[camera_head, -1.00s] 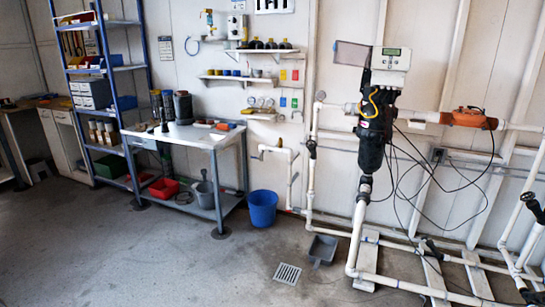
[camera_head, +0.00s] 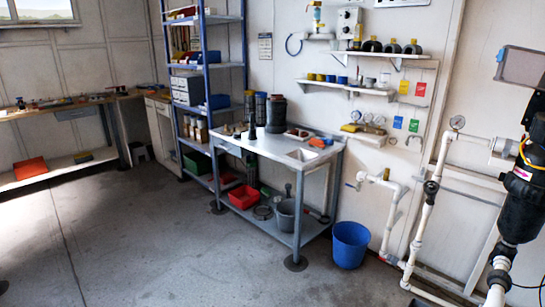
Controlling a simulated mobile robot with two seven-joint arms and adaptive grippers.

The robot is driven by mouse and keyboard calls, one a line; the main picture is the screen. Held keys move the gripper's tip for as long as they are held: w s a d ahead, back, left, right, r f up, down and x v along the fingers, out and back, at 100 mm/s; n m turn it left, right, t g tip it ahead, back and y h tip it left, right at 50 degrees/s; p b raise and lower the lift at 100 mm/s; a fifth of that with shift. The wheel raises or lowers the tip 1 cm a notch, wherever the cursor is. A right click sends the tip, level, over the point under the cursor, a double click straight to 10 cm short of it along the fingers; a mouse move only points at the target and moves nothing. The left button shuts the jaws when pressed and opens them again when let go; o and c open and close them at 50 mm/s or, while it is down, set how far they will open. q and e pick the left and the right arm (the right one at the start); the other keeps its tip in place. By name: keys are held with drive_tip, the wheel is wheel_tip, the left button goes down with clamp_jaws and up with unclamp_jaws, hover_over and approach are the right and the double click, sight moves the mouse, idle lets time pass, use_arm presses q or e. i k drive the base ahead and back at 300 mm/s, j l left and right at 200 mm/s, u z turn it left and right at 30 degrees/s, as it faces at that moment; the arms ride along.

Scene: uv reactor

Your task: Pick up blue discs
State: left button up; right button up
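On the lower wall shelf (camera_head: 350,90) stand several small round pieces. The ones toward the left look yellow, and beside them are small blue round pieces (camera_head: 342,80). They are too small to tell for certain whether these are the blue discs. Neither of my grippers is in view.
A metal workbench (camera_head: 255,147) with dark cylinders stands below the shelves, with a blue bucket (camera_head: 350,245) at its right. A blue-framed rack (camera_head: 208,95) stands at its left. Pipework (camera_head: 425,215) fills the right side. The floor (camera_head: 150,240) in front is clear.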

sight(342, 80)
drive_tip(key=i+j+u, duration=0.1)
drive_tip(key=i+u, duration=0.35)
drive_tip(key=i, duration=0.15)
drive_tip(key=i+l+u, duration=0.1)
drive_tip(key=i+u, duration=0.3)
drive_tip(key=i, duration=0.2)
drive_tip(key=i+j+z, duration=0.1)
drive_tip(key=i, duration=0.6)
drive_tip(key=i+j+z, duration=0.15)
drive_tip(key=i, duration=0.6)
drive_tip(key=i+j+z, duration=0.1)
drive_tip(key=i+z, duration=0.25)
drive_tip(key=i+j+z, duration=0.3)
drive_tip(key=i, duration=0.15)
drive_tip(key=i+j+z, duration=0.35)
drive_tip(key=i+l, duration=0.05)
drive_tip(key=l, duration=0.05)
